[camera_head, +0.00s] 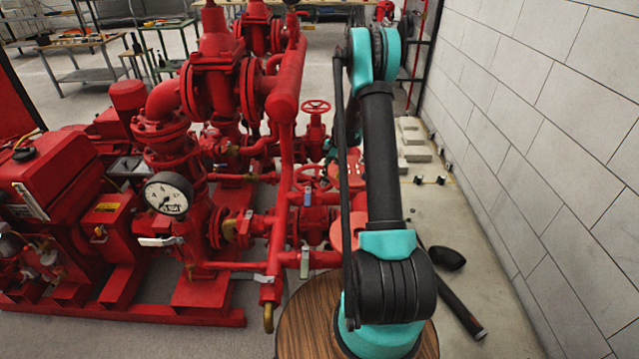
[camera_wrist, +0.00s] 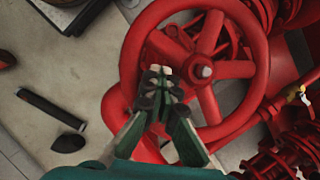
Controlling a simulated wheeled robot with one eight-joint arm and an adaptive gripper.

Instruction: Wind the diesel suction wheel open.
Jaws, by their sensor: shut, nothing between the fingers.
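A red spoked handwheel (camera_wrist: 228,69) fills the middle of the wrist view, with its hub right of my fingertips. My gripper (camera_wrist: 160,72) is shut and empty. Its fingertips overlap the wheel's left part, inside the rim and left of the hub. I cannot tell whether they touch a spoke or how deep they reach. In the head view, one red handwheel (camera_head: 316,106) stands upper middle and another (camera_head: 308,178) is partly hidden by my arm. No label shows which is the diesel suction wheel. My gripper cannot be made out in the head view.
Red pipes and valves (camera_head: 285,90) crowd the left of my arm, with a pressure gauge (camera_head: 168,194) in front. A grey block wall (camera_head: 545,130) stands on the right. A black tool (camera_head: 455,300) lies on the floor between wall and arm, also in the wrist view (camera_wrist: 50,108).

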